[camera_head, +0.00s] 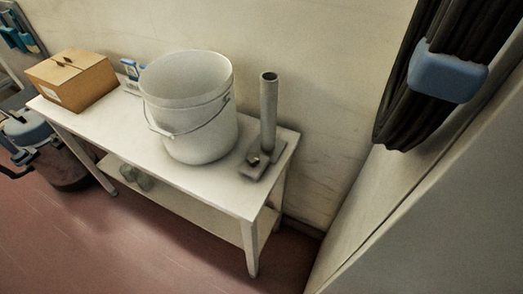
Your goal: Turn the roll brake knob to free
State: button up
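A small dark knob (254,158) sits on a flat grey base plate (262,170) at the right end of a white table. A grey upright post (268,112) with an open top rises from the same plate, just behind the knob. It may be the roll brake, but no roll is on the post. The knob is too small to read any marking or its setting. My gripper is not in view.
The white table (222,202) also bears a large white bucket (203,130) and a cardboard box (73,83). Black hoses with a blue clamp (446,74) hang at the upper right, by a pale panel (440,200). Red floor (130,250) is clear in front.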

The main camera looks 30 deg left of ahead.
aim_at(253, 159)
jog(key=j+u, duration=0.55)
jog(key=u, duration=0.2)
jog(key=i+j+u, duration=0.15)
jog(key=u, duration=0.25)
